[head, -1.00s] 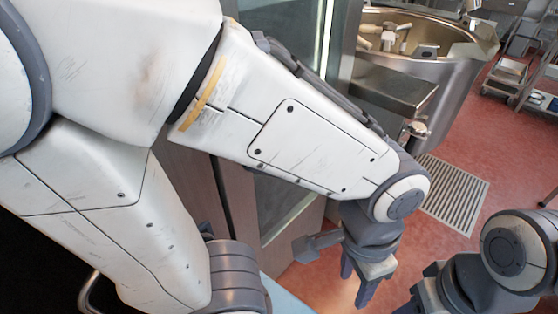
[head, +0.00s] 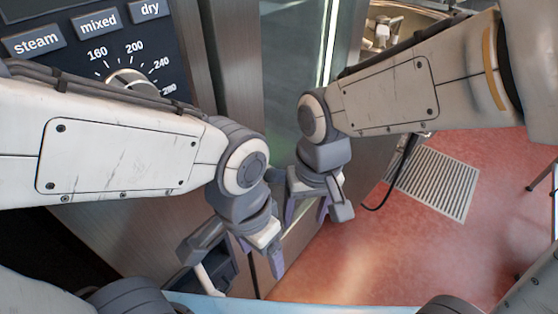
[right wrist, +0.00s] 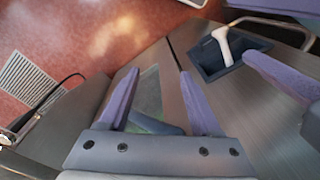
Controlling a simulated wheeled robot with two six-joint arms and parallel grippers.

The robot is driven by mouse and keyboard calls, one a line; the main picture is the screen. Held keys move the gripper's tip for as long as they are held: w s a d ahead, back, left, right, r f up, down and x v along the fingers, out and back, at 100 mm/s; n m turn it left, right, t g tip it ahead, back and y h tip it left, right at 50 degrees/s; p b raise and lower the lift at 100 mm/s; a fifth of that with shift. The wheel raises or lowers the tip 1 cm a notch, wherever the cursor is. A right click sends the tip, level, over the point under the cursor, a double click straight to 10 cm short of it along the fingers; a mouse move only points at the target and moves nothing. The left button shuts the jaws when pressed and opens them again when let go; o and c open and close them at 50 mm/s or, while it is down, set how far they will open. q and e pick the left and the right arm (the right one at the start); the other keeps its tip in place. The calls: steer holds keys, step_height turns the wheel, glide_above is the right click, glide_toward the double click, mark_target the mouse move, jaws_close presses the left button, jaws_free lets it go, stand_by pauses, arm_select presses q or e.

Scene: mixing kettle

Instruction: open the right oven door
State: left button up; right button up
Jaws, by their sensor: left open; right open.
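The oven's tall door with a dark glass pane (head: 285,70) in a metal frame stands at the centre of the head view. The pane also shows between my right fingers in the right wrist view (right wrist: 150,92). My right gripper (head: 308,212) is open and empty, fingers pointing down, in front of the door. It shows close up in the right wrist view (right wrist: 156,75). My left gripper (head: 260,258) is open and empty, lower and to the left, beside a dark recess (right wrist: 210,65) holding a pale handle-like piece (right wrist: 223,45). Contact with the door cannot be told.
The oven's control panel (head: 100,45) with mode buttons and a temperature dial (head: 132,82) is at upper left. A metal kettle (head: 425,25) stands behind my right arm. A floor grate (head: 435,180) lies in the red floor at right, where there is free room.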

steer(key=w+m+p, duration=0.2)
steer(key=w+m, duration=0.1)
steer(key=w, duration=0.3)
steer(key=w+a+m+p, duration=0.1)
steer(key=w+m+p, duration=0.1)
steer(key=w, duration=0.4)
steer(key=w+m+p, duration=0.2)
steer(key=w+m, duration=0.2)
steer(key=w, duration=0.2)
steer(key=shift+a+r+m+h, duration=0.3)
steer(key=shift+a+r+h, duration=0.05)
steer(key=shift+h, duration=0.05)
steer(key=shift+w+a+f, duration=0.15)
steer(key=shift+w+f, duration=0.05)
steer(key=shift+f, duration=0.1)
arm_select(q)
step_height(320, 180, up, 11)
steer(key=p, duration=0.3)
arm_select(e)
step_height(320, 180, down, 10)
steer(key=shift+f, duration=0.1)
jaws_close()
